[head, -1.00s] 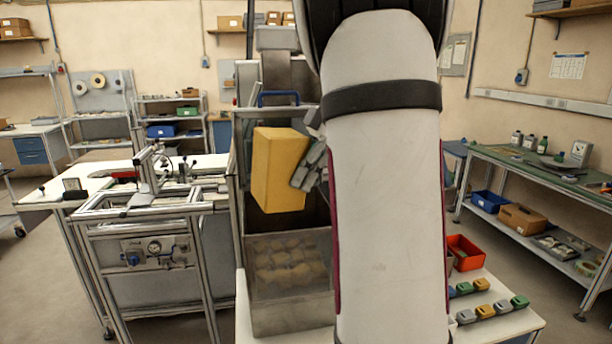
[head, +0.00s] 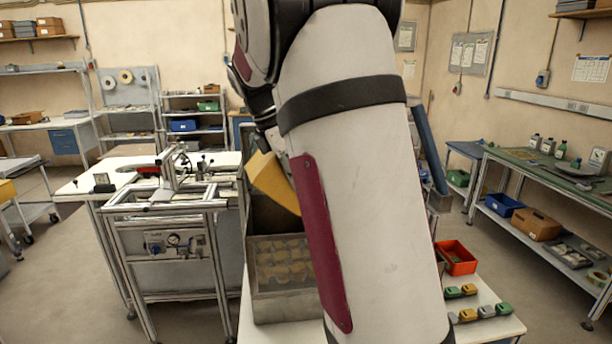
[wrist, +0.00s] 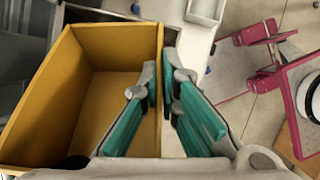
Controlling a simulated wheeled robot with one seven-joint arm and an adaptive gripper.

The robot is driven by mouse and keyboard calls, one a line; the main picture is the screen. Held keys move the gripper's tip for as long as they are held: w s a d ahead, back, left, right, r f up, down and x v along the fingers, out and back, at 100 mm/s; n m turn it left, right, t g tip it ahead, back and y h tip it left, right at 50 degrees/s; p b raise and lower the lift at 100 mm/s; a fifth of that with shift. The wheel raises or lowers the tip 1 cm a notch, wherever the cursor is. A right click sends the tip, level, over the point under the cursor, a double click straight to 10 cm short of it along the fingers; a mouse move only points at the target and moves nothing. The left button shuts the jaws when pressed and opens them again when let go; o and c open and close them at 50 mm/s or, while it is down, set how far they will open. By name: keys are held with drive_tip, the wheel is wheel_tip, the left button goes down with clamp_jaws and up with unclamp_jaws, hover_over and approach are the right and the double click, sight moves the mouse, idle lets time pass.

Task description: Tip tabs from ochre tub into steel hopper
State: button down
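The ochre tub (head: 268,184) is raised at the steel hopper's upper left in the head view and is tilted, partly behind my arm. In the wrist view the tub (wrist: 108,48) fills the left side, its inside mostly bare, with a dark patch at the near corner. My gripper (wrist: 161,76) is shut on the tub's right wall, one teal-padded finger inside and one outside. In the head view my arm hides most of the gripper. The steel hopper (head: 285,307) is a grey box below the tub, with several tan lumps showing in it. I cannot see tabs falling.
A framed bench with a gauge (head: 172,242) stands left of the hopper. A red-orange bin (head: 456,258) and several small coloured blocks (head: 468,314) are on the white table at right. A green-topped bench (head: 560,175) stands further right. Floor shows between them.

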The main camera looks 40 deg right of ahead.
drive_tip(key=g+h, duration=0.1)
drive_tip(key=h, duration=0.1)
drive_tip(key=r+g+h, duration=0.1)
drive_tip(key=h, duration=0.1)
drive_tip(key=shift+w+a, duration=0.1)
drive_tip(key=shift+a, duration=0.05)
drive_tip(key=g+h, duration=0.1)
drive_tip(key=h, duration=0.1)
drive_tip(key=r+h, duration=0.1)
drive_tip(key=h, duration=0.1)
drive_tip(key=shift+g, duration=0.4)
